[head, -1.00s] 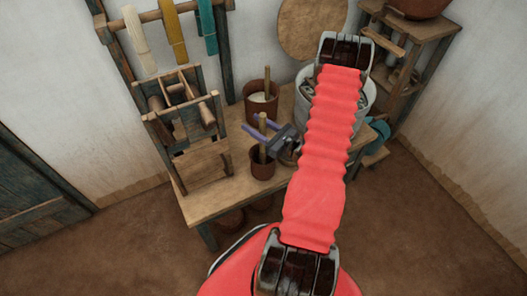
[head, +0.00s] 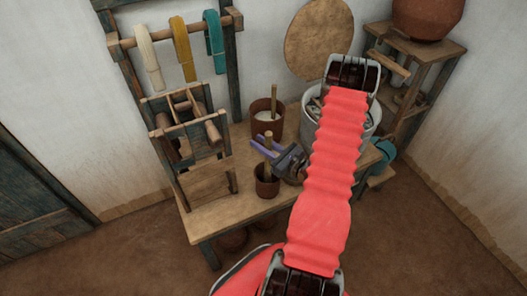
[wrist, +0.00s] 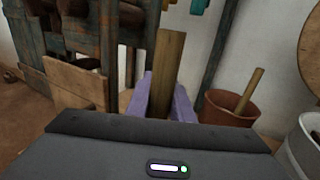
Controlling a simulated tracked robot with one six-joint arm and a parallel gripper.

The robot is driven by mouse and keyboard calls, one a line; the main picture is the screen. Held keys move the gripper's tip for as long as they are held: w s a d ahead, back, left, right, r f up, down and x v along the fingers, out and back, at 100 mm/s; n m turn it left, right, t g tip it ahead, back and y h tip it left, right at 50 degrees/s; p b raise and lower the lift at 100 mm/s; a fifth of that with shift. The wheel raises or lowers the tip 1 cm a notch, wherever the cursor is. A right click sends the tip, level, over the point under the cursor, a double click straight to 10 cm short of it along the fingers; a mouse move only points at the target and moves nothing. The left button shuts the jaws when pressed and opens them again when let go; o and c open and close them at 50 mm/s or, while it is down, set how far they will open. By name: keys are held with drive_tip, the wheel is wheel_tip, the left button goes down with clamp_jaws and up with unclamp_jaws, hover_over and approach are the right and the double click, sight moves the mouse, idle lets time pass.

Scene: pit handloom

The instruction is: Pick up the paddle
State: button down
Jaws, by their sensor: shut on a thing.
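The paddle (head: 268,146) is a flat, upright strip of light wood standing in the small brown front pot (head: 267,187) on the table. My gripper (head: 267,150) has purple fingers and reaches in from the right in the head view. It is shut on the paddle above the pot's rim. In the wrist view the paddle (wrist: 166,75) rises between the two purple fingers (wrist: 163,100), one on each side. The paddle's lower end is hidden in the pot in the head view, and behind my gripper's dark body in the wrist view.
A larger brown pot (head: 264,122) with white contents and a stick stands behind. A wooden frame (head: 187,140) stands at left on the table (head: 215,215). A pale bucket (head: 312,128) is partly behind my arm. Bare table lies left of the front pot.

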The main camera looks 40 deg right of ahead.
wheel_tip(320, 180, up, 18)
idle(0.9)
drive_tip(key=shift+f, duration=0.1)
idle(0.4)
